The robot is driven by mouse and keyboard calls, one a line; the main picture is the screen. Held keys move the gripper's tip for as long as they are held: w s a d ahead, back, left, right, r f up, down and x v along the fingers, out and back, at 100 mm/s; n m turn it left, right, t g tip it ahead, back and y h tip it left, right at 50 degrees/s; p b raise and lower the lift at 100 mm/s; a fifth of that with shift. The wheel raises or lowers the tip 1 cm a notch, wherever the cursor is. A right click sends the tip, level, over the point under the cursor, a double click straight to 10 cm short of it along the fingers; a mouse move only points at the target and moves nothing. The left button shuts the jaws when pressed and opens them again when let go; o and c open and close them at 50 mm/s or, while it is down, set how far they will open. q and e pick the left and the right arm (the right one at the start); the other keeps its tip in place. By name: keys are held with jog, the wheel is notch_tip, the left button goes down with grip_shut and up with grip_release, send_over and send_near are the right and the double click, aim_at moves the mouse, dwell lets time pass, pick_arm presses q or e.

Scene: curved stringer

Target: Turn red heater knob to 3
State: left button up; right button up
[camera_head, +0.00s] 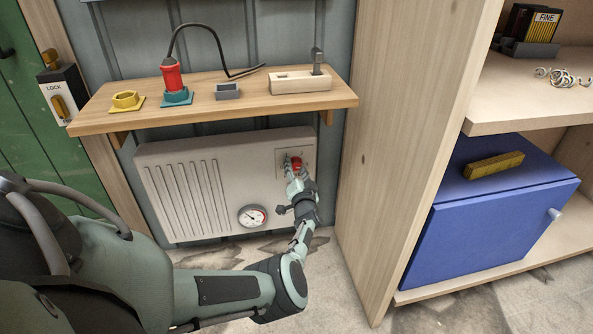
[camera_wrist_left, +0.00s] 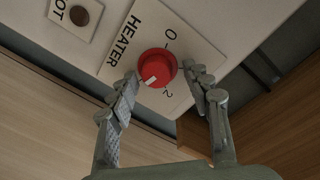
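The red heater knob (camera_head: 296,164) is on the heater's front panel at upper right. In the left wrist view the red knob (camera_wrist_left: 157,67) sits on a white plate (camera_wrist_left: 187,40) marked HEATER, with 0 and 2 readable. Its white pointer mark faces lower left, past the 2. No 3 shows; the left finger covers part of the plate there. My left gripper (camera_head: 297,172) is at the knob, and in the wrist view its fingertips (camera_wrist_left: 160,73) are on opposite sides of it, close against its edge. My right gripper is not in view.
A wooden shelf (camera_head: 240,95) above the heater (camera_head: 215,195) holds a red-handled tool, sockets and a block. A round gauge (camera_head: 252,216) is at lower right on the heater. A tall wooden cabinet side (camera_head: 405,130) stands close to the right, with a blue box (camera_head: 490,215) beyond.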

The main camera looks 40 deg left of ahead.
pick_arm(q)
jog(key=shift+d+f, duration=0.1)
notch_tip(320, 180, up, 10)
jog(key=shift+r, duration=0.1)
dwell(0.6)
